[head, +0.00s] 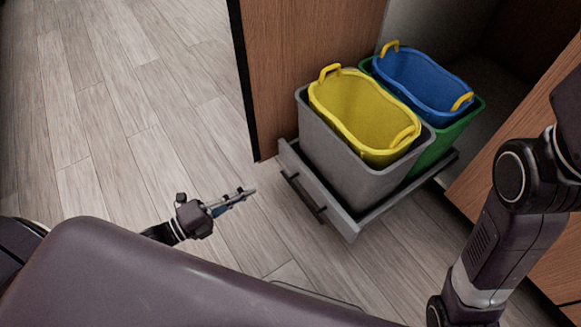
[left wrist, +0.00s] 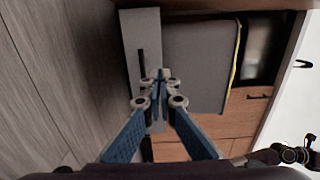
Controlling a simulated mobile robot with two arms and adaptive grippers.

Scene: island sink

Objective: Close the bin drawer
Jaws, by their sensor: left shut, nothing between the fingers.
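The bin drawer (head: 352,226) is pulled out of the cabinet, low over the floor. Its light grey front carries a dark bar handle (head: 303,197). It holds a grey bin with a yellow basket (head: 355,110) and a green bin with a blue basket (head: 425,80). My left gripper (head: 247,193) is shut and empty, just left of the handle, with a small gap apparent. In the left wrist view the fingertips (left wrist: 159,75) overlap the drawer front (left wrist: 137,30) beside the handle (left wrist: 141,63); contact cannot be told.
A wooden cabinet panel (head: 300,60) stands to the left of the bins, and another wooden panel (head: 520,130) to the right. The cabinet interior behind the drawer is open. The wooden floor (head: 110,110) at left is clear. My right arm shows at the right edge.

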